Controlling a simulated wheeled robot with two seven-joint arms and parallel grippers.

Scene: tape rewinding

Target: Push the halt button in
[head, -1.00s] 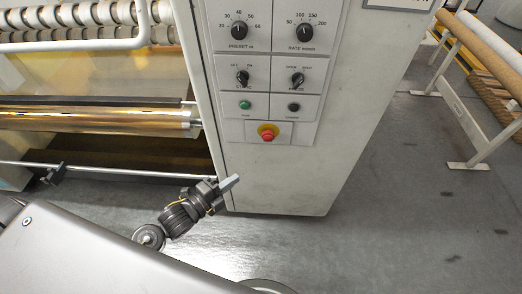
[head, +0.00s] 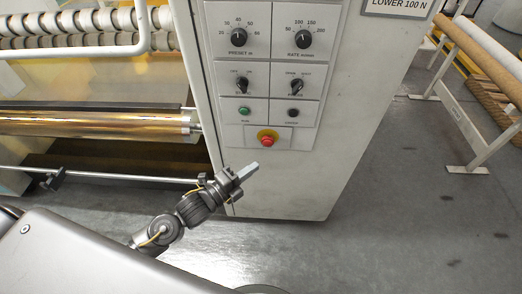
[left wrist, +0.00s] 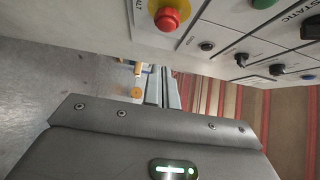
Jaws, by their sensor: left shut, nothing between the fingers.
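The halt button (head: 267,139) is a red mushroom knob on a yellow ring at the bottom of the control panel. In the left wrist view the red knob (left wrist: 167,18) shows near the top, with part of a label beside it. My left gripper (head: 252,169) is shut and empty, just below the button in the head view and apart from it. In the left wrist view its closed fingers (left wrist: 160,88) point up the picture, below the button. My right gripper is not in view.
The panel (head: 215,72) also carries a green button (head: 244,111), a black button (head: 293,113) and several black knobs. A gold roller (head: 95,124) lies left of the white cabinet (head: 345,120). A rack with rolls (head: 480,50) stands at the right. Grey floor is clear between.

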